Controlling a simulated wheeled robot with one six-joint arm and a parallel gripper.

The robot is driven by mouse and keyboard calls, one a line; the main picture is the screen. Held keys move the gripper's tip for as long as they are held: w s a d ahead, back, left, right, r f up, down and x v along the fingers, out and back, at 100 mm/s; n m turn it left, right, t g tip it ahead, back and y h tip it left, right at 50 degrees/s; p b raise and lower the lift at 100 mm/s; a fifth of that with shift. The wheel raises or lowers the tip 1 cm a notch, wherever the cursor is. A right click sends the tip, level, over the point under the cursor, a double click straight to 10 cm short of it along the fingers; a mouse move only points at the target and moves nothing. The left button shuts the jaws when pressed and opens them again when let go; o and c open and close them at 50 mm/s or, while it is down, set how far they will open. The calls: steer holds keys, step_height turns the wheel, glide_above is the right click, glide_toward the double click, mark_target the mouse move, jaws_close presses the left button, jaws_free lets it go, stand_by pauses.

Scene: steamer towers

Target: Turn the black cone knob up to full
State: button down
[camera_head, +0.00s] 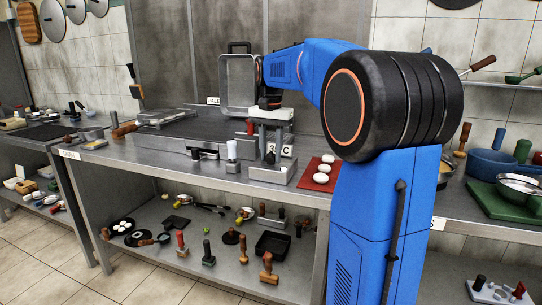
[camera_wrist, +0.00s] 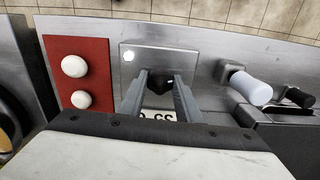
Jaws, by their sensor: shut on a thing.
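The black cone knob (camera_wrist: 160,84) sits on a small steel box (camera_wrist: 193,56). My gripper (camera_wrist: 162,79) is shut on the knob, one finger on each side, and they hide much of it. The knob's turn angle cannot be read. A white round spot (camera_wrist: 128,56) shows on the box near its corner. In the head view my gripper (camera_head: 271,146) points down over the steel box (camera_head: 262,174) at the front of the counter. The knob (camera_head: 270,158) shows there as a small dark shape under the fingers.
A red mat (camera_head: 318,184) with white balls (camera_head: 321,178) lies right of the box. A white-topped handle (camera_head: 232,150) stands close on its left. A framed metal piece (camera_head: 238,82) stands behind my wrist.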

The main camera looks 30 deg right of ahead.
steer(key=shift+f, duration=0.15)
steer(key=m, duration=0.7)
steer(key=shift+f, duration=0.1)
stand_by(0.6)
steer(key=c, duration=1.5)
jaws_free()
steer(key=shift+n, duration=0.5)
steer(key=n, duration=0.5)
